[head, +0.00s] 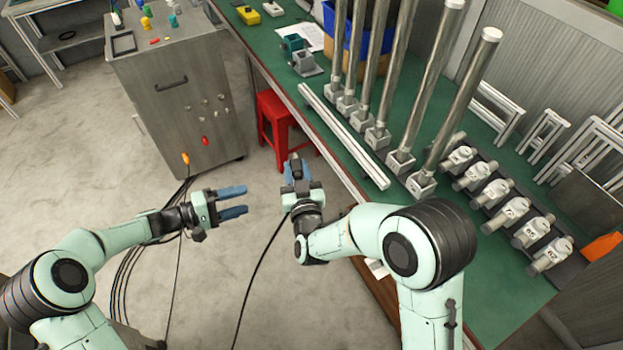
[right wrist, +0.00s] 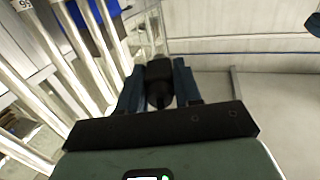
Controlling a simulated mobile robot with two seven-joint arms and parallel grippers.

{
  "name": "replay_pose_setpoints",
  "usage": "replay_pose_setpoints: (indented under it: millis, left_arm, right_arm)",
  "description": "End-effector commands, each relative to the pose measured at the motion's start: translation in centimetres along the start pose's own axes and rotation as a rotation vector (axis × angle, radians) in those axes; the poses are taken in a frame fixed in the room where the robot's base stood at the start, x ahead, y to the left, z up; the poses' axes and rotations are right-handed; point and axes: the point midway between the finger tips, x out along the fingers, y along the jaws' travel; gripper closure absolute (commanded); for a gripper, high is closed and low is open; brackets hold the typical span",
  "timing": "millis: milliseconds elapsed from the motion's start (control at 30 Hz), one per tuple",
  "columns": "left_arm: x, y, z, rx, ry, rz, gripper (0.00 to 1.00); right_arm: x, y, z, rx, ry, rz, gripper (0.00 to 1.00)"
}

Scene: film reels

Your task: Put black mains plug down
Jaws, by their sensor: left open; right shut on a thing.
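The black mains plug (right wrist: 159,84) is between the fingers of my right gripper (right wrist: 157,90) in the right wrist view. My right gripper (head: 295,165) is shut on it. In the head view the gripper is over the floor beside the green bench's front edge, and a dark cable hangs from it down to the floor. The plug is mostly hidden there by the gripper. My left gripper (head: 246,200) is open and empty, to the left of the right one, with its blue fingers pointing right.
The green bench (head: 401,187) carries upright metal tubes (head: 409,96), a long rail (head: 343,135) and numbered clamps (head: 490,193). A red stool (head: 276,122) stands beside the bench. A grey cabinet (head: 170,115) with sockets and cables stands at left. Grey floor (head: 230,280) is mostly clear.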

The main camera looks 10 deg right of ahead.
Motion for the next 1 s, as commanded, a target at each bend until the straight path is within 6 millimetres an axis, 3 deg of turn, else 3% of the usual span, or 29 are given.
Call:
replay_pose_setpoints:
  millis: [100,367,1000]
  left_arm:
    - [0.0,0.0,0.0,0.000,0.000,0.000,0.39]
    - [0.0,0.0,0.0,0.000,0.000,0.000,0.39]
    - [0.0,0.0,0.0,0.000,0.000,0.000,0.39]
  right_arm:
    - [1.3,-1.0,-0.1,-0.001,0.005,0.052,1.00]
    - [2.0,-1.4,0.1,0.000,0.001,0.074,1.00]
    - [1.0,0.0,3.3,0.001,0.000,-0.397,1.00]
